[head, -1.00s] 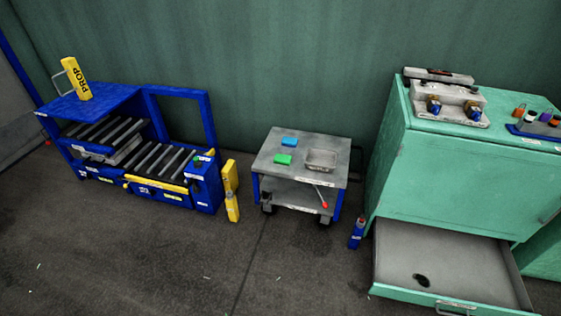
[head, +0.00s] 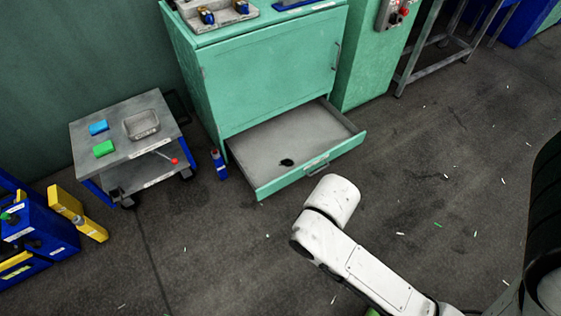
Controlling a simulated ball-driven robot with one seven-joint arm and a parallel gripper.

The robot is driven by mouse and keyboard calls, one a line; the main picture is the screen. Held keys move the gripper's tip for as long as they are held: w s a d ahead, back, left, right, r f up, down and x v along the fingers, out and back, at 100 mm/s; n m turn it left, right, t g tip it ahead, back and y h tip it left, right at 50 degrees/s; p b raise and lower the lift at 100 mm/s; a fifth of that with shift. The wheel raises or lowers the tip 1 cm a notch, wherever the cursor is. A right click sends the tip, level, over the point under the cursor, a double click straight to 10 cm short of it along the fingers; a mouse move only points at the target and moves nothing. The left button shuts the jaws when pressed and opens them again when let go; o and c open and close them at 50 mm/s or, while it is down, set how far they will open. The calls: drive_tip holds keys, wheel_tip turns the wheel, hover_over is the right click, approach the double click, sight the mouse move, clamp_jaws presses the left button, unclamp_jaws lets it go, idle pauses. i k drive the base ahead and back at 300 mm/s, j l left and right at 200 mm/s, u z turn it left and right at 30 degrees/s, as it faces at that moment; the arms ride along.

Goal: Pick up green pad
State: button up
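The green pad (head: 104,148) lies flat on the top of a small grey cart (head: 153,110) at the left of the head view. It lies in front of a blue pad (head: 98,127) and left of a shallow metal tray (head: 141,124). Nothing covers it. My white arm reaches in from the bottom right, well apart from the cart. My gripper cannot be made out in this view.
A green cabinet (head: 262,80) stands right of the cart with its bottom drawer (head: 340,147) pulled out. A blue bottle (head: 219,164) stands between them. Blue and yellow equipment (head: 45,238) is at lower left. The floor before the cart is mostly clear.

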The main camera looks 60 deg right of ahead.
sight(105, 148)
drive_tip(key=i+j+z, duration=0.1)
drive_tip(key=i+j, duration=0.2)
drive_tip(key=i, duration=0.15)
drive_tip(key=i+j+z, duration=0.1)
drive_tip(key=i+j, duration=0.25)
drive_tip(key=i+j+z, duration=0.15)
drive_tip(key=i+j, duration=0.2)
drive_tip(key=i, duration=0.15)
drive_tip(key=i+j+z, duration=0.1)
drive_tip(key=i+j, duration=0.3)
drive_tip(key=i+j+z, duration=0.1)
drive_tip(key=i+j, duration=0.3)
drive_tip(key=i+j+z, duration=0.1)
drive_tip(key=i+j, duration=0.25)
drive_tip(key=j, duration=0.2)
drive_tip(key=i+j+z, duration=0.15)
drive_tip(key=i+j, duration=0.2)
drive_tip(key=j, duration=0.15)
drive_tip(key=i+j+z, duration=0.1)
drive_tip(key=i+j, duration=0.2)
drive_tip(key=j, duration=0.25)
